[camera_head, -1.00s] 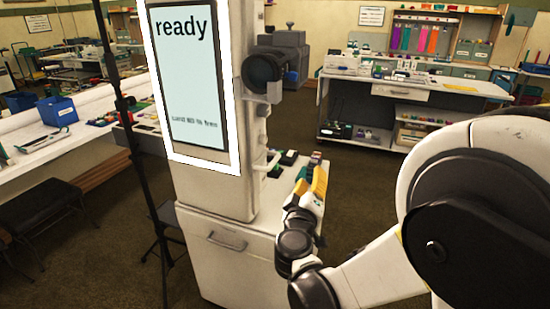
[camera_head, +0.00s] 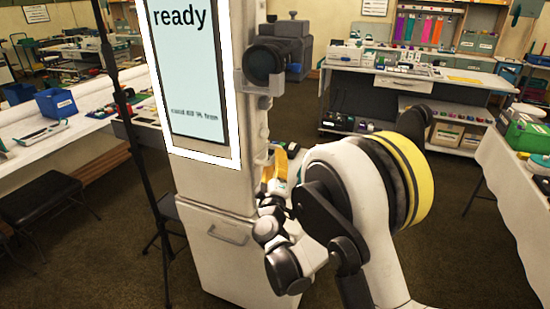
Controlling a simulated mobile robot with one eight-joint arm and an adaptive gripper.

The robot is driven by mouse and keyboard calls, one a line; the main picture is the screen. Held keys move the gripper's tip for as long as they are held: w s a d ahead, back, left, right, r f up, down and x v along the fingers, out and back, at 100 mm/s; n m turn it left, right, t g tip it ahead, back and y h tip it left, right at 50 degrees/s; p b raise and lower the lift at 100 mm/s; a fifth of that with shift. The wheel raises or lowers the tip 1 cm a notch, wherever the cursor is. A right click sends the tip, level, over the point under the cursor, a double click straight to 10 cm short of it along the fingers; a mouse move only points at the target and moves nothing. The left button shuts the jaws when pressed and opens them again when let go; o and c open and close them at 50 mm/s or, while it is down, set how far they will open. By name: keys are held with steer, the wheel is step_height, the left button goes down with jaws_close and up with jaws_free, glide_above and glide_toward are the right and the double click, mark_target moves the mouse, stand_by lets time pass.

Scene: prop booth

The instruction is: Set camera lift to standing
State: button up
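The white booth (camera_head: 205,185) stands at centre left, with a lit screen (camera_head: 187,70) on its front that reads "ready". Small print below it is too blurred to read fully. A dark camera (camera_head: 268,62) with a round lens sits on a grey bracket on the booth's right side. Below the camera, small fittings show along the booth's right edge, too small to make out. My gripper (camera_head: 282,165), with yellow-orange parts, is close beside that right side, below the camera. My arm partly hides it. I cannot tell whether it touches anything or is open.
A white-covered table (camera_head: 510,170) with a green box (camera_head: 527,135) stands at right. A workbench (camera_head: 400,75) is at the back. A thin black stand (camera_head: 118,95) and a dark bench (camera_head: 42,200) are at left.

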steer(key=shift+w+r, duration=0.2)
steer(key=shift+w, duration=0.5)
jaws_close()
step_height(320, 180, up, 13)
steer(key=p, duration=0.7)
